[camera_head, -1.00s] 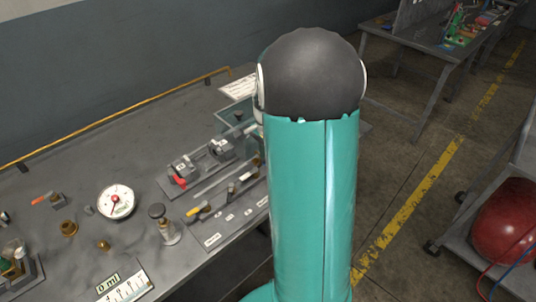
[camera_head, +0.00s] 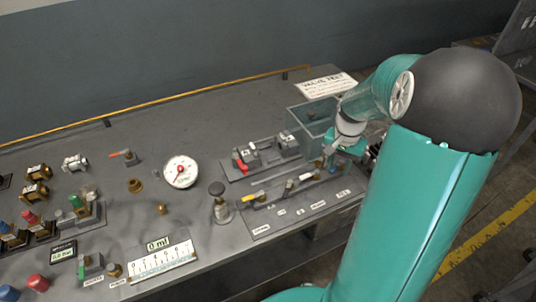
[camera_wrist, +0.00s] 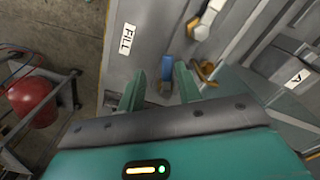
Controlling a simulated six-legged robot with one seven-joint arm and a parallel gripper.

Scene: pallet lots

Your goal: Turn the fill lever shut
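My gripper (camera_wrist: 158,80) is open over the right end of the valve panel (camera_head: 262,226). In the wrist view, a blue lever (camera_wrist: 167,70) lies between its two teal fingers, nearer the right one. I cannot tell whether either finger touches it. A white FILL label (camera_wrist: 129,38) is on the panel just beyond the left finger. A brass fitting (camera_wrist: 206,72) sits to the right of the right finger.
A clear tank (camera_head: 312,117) stands behind the panel. Beside it are grey valve blocks with a red lever (camera_head: 240,164). A round gauge (camera_head: 181,172) and a plunger-topped fitting (camera_head: 219,204) stand to the left. A red ball-shaped vessel (camera_wrist: 38,100) is off the bench.

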